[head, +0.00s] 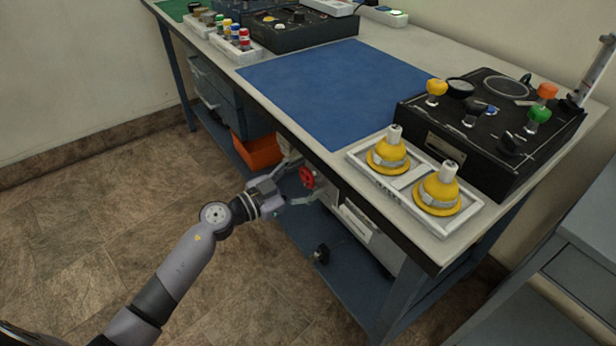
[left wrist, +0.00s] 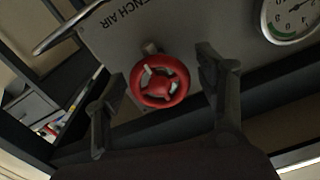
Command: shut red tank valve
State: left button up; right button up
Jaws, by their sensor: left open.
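The red valve handwheel (head: 307,177) is under the front edge of the workbench in the head view. In the left wrist view the red handwheel (left wrist: 160,82) shows nearly face-on, with spokes and a pale stem. It is on a grey panel lettered "...ENCH AIR". My left gripper (head: 296,182) is open, just in front of the wheel. In the left wrist view its two fingers (left wrist: 164,92) stand on either side of the wheel, apart from it as far as I can see. How deep the wheel sits between them I cannot tell. My right gripper is not in view.
A round gauge (left wrist: 291,18) sits right of the wheel. A black knob (head: 322,253) is below the wheel. An orange bin (head: 257,150) is on the lower shelf to the left. The bench top (head: 425,226) overhangs the wheel. The floor in front is clear.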

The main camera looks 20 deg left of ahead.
pick_arm(q)
jog(key=shift+c, duration=0.4)
jog(key=c, duration=1.1)
